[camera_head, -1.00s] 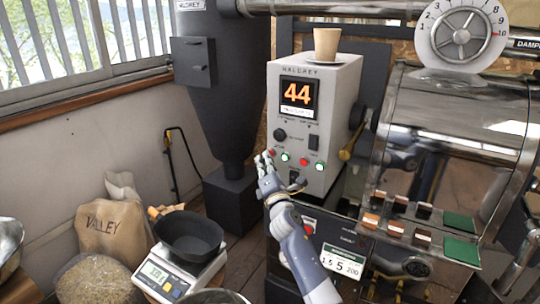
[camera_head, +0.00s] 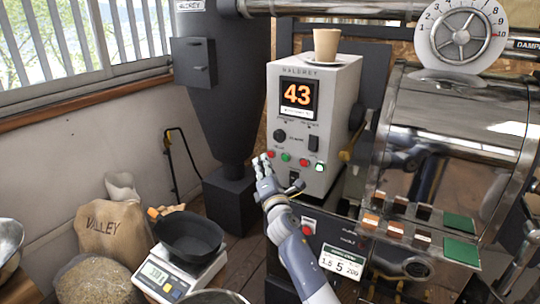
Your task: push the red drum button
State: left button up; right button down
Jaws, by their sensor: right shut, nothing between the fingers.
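A grey control box (camera_head: 342,95) carries a row of red and green buttons low on its front. The left red button (camera_head: 271,154) is at the row's left end, and a second red button (camera_head: 303,162) sits between two green ones. I cannot read which red one is labelled drum. My right gripper (camera_head: 263,162) is shut and empty, its fingertips just below and left of the left red button. I cannot tell whether they touch the box. My left gripper is not in view.
The glass-fronted drum (camera_head: 450,120) is at the right. A scale (camera_head: 160,275) with a black pan (camera_head: 190,238) and a sack (camera_head: 108,228) are at the lower left.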

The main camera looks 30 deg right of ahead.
jog(key=shift+a, duration=0.1)
jog(key=s+a, duration=0.1)
jog(key=a, duration=0.1)
jog(key=s+a, duration=0.1)
jog(key=a, duration=0.1)
jog(key=shift+s+a, duration=0.1)
jog(key=shift+s, duration=0.2)
jog(key=shift+f, duration=0.1)
dwell(0.8)
